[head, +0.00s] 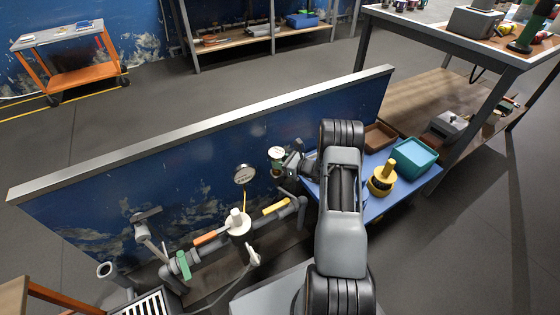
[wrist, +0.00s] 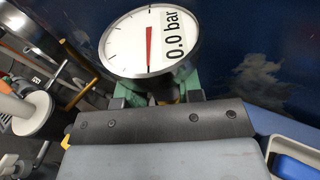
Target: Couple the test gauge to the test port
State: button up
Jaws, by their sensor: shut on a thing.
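The test gauge (wrist: 150,42) has a round white dial reading 0.0 bar and a green body below it. My gripper (wrist: 158,97) is shut on the gauge's green body, under the dial. In the head view the gauge (head: 277,153) is held up in front of the blue wall, at the tip of my gripper (head: 287,162). Another round gauge (head: 244,174) stands on a yellow stem above the grey pipework (head: 215,240), left of my gripper. I cannot tell which fitting is the test port. The gauge's lower end is hidden in the wrist view.
The pipework carries an orange handle (head: 206,237), a yellow handle (head: 276,206), a green part (head: 183,264) and a white-topped fitting (head: 238,222). A blue table (head: 412,189) at the right holds a yellow object (head: 382,180), a teal bin (head: 412,157) and a brown tray (head: 379,137).

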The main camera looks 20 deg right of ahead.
jog(key=shift+f+b, duration=1.05)
jog(key=shift+f, duration=0.05)
dwell(1.4)
jog(key=o, duration=1)
jog(key=shift+o, duration=0.2)
jog(key=shift+s+d+r, duration=0.1)
